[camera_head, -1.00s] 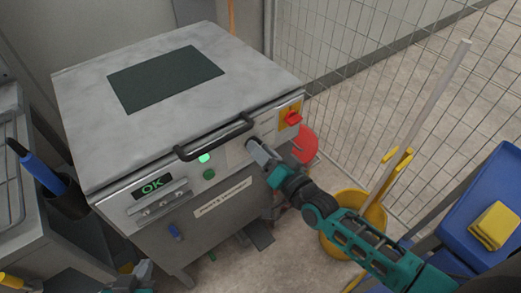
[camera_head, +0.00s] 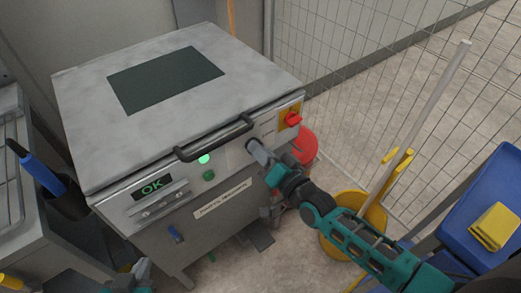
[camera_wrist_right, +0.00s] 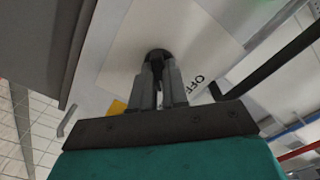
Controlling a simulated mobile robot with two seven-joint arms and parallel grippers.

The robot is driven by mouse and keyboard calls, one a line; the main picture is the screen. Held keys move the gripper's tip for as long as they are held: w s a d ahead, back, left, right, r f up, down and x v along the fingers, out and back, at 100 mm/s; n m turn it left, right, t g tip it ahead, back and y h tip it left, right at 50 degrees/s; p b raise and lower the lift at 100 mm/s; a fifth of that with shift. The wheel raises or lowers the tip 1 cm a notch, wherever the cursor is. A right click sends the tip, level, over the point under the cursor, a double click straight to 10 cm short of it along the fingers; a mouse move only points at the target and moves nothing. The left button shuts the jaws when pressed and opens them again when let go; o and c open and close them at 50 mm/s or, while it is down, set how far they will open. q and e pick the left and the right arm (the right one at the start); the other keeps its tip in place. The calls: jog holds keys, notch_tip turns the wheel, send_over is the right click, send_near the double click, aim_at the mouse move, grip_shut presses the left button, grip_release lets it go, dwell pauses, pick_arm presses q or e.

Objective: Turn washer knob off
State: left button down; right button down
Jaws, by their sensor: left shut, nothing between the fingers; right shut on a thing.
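The washer (camera_head: 150,75) is a grey metal cabinet with a flat lid and a front control panel. Its black knob (camera_wrist_right: 158,56) shows at the fingertips in the right wrist view, on a white plate with "OFF" lettering beside it. My right gripper (camera_wrist_right: 160,72) is shut on the knob. In the head view the right gripper (camera_head: 252,148) reaches the panel's right part and hides the knob. My left gripper (camera_head: 141,270) shows only partly at the bottom edge, shut and empty, away from the panel.
A black bar handle (camera_head: 215,139) runs along the lid's front. A red switch on yellow (camera_head: 292,118) sits to the right. A green "OK" display (camera_head: 153,187) is lit at left. A yellow bucket (camera_head: 345,235), a blue cart (camera_head: 490,200) and a wire fence stand right.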

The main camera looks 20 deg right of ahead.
jog(key=shift+n, duration=0.4)
jog(key=shift+a+n+p, duration=0.1)
jog(key=shift+n+p, duration=1.8)
jog(key=shift+n, duration=2.1)
jog(key=c, duration=1.1)
grip_release()
jog(key=shift+c, duration=0.2)
jog(key=shift+s, duration=0.1)
jog(key=v, duration=1.3)
jog(key=shift+p, duration=0.35)
